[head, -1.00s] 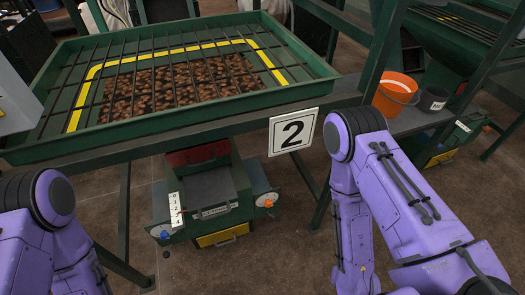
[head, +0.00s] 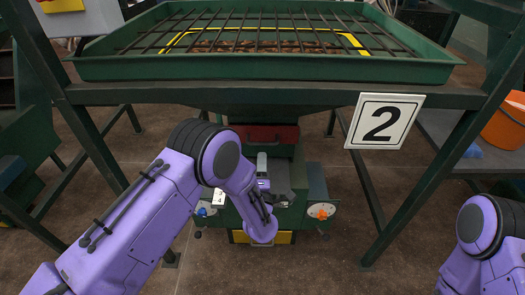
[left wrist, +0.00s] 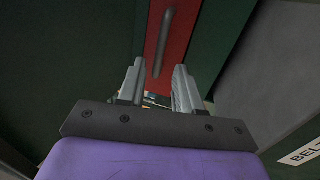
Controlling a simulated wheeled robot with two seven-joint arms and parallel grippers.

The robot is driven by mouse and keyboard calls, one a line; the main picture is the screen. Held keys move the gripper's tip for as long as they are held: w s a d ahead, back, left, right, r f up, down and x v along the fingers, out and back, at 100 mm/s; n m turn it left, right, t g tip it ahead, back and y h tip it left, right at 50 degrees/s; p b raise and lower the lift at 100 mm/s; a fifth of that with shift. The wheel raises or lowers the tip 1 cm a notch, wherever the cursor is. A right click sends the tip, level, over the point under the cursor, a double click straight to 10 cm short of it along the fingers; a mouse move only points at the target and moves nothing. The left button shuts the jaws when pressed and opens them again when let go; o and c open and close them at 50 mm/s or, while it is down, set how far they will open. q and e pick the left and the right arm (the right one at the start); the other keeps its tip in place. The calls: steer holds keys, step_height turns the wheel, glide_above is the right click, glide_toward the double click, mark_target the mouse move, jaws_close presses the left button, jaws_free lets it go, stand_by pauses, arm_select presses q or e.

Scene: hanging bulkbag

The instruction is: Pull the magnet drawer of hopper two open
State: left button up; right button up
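Hopper two (head: 440,58) is a green tray with a bar grid, marked by a white sign (head: 384,121) with a black 2. The red magnet drawer (head: 285,133) sits below it, flush with the green housing as far as I can tell. In the left wrist view, the red drawer front (left wrist: 184,28) carries a grey bar handle (left wrist: 165,38). My left gripper (head: 262,160) is in front of the housing, just below the red drawer. Its fingers (left wrist: 159,66) are open, with the handle's near end showing between the tips; contact is not visible. My right gripper is out of view.
Below are a yellow-fronted part (head: 283,238), an orange knob (head: 321,213) and a blue knob (head: 202,212). Green frame legs (head: 425,180) flank the hopper. An orange bucket (head: 508,122) stands at right. A label reading BELT (left wrist: 303,152) shows beside the left gripper.

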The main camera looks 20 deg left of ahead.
mark_target(262, 144)
arm_select(q)
steer(key=x, duration=0.8)
steer(key=shift+w, duration=0.15)
jaws_close()
